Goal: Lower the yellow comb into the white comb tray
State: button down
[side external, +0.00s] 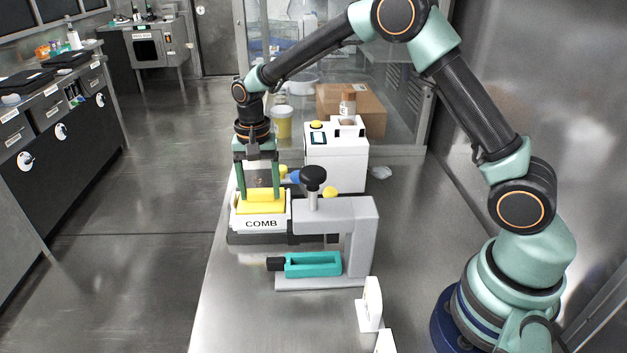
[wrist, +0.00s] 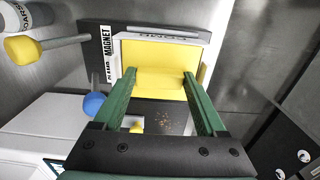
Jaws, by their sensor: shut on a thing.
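The yellow comb (side external: 262,201) is between the green fingers of my gripper (side external: 260,193), which points down at the back left of the bench. The white comb tray (side external: 262,224), labelled COMB, is directly below it. In the wrist view my gripper (wrist: 160,76) is shut on the near part of the comb (wrist: 160,84). The tray's white rim (wrist: 207,60) shows around the yellow area on the left, far and right sides. The comb looks roughly level and lined up with the tray. I cannot tell whether its underside touches the tray floor.
A grey stand with a black knob (side external: 313,178) is close on the tray's right. A teal holder (side external: 314,264) lies in front. A white device (side external: 337,155) stands behind. A blue ball (wrist: 95,104) and a yellow ball (wrist: 22,48) are left in the wrist view. The front-left bench is clear.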

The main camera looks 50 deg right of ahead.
aim_at(260, 192)
jog(key=shift+f, duration=0.15)
grip_release()
notch_tip(260, 192, up, 12)
dwell(0.4)
jog(key=s+d+r+n+t, duration=0.3)
jog(key=s+d+r+n, duration=0.15)
jog(key=s+r, duration=0.4)
jog(key=s+d+f+n+t, duration=0.1)
jog(key=s+f+n, duration=0.3)
jog(key=s, duration=0.7)
jog(key=shift+s+d+t, duration=0.2)
jog(key=shift+s+t, duration=0.05)
jog(key=shift+t, duration=0.55)
